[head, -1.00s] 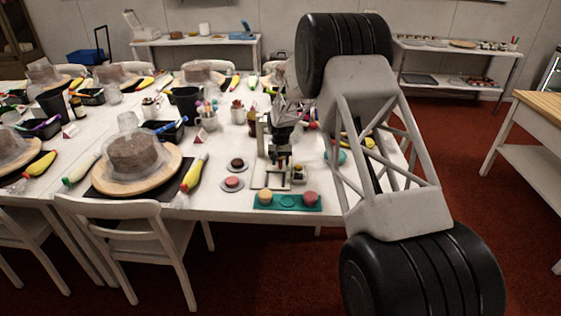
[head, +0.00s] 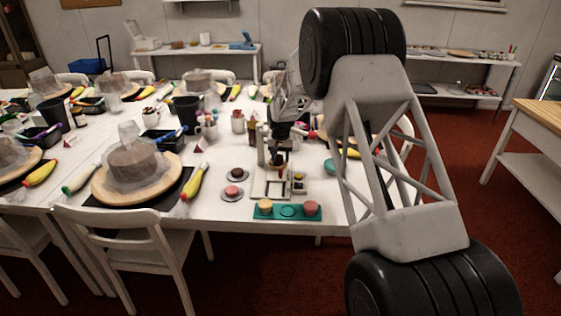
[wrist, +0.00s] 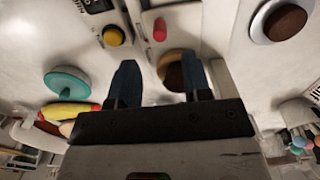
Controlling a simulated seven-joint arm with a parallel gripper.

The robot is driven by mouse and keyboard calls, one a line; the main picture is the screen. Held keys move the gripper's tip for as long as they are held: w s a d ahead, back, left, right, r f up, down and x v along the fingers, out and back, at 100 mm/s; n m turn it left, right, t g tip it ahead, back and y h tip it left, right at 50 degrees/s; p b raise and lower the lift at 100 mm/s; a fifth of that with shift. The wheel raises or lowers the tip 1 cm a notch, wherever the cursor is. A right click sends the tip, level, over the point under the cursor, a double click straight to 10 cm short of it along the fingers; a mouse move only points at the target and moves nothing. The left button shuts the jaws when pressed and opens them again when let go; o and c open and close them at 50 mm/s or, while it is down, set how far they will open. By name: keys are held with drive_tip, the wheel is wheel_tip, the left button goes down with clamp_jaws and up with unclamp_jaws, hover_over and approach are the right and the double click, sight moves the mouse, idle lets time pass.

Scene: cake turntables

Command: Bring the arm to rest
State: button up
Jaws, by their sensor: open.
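My gripper (head: 278,157) is over a small press-like device (head: 270,186) near the table's front edge. In the wrist view my gripper (wrist: 160,82) has its two dark fingers apart. A round tan and brown piece (wrist: 173,70) shows between and beyond the fingers, partly hidden by one finger. I cannot tell whether the fingers touch it. My arm's large pale lattice link hides the right part of the table in the head view.
A teal tray (head: 288,212) with two round pieces lies at the front edge. Two saucers (head: 233,191) (head: 238,174) stand left of the device. A cake turntable (head: 110,190) is further left. A teal disc (wrist: 67,84) and yellow button (wrist: 114,36) show in the wrist view.

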drive_tip(key=shift+r, duration=0.3)
drive_tip(key=shift+s+d+r, duration=0.15)
drive_tip(key=shift+r, duration=0.05)
drive_tip(key=s+d+r, duration=0.5)
drive_tip(key=s+r, duration=0.3)
drive_tip(key=s, duration=0.2)
drive_tip(key=s+d+r+t, duration=0.1)
drive_tip(key=s+d+r, duration=0.5)
drive_tip(key=s+r, duration=0.3)
drive_tip(key=s+d+r, duration=0.5)
drive_tip(key=s+r, duration=0.3)
drive_tip(key=s, duration=0.2)
drive_tip(key=s+d, duration=0.2)
drive_tip(key=s, duration=0.9)
drive_tip(key=s+d+t, duration=0.1)
drive_tip(key=s+d, duration=0.2)
drive_tip(key=s, duration=0.9)
drive_tip(key=s+d, duration=0.2)
drive_tip(key=s, duration=1)
drive_tip(key=shift+d+f+t, duration=0.3)
drive_tip(key=shift+d+f, duration=0.1)
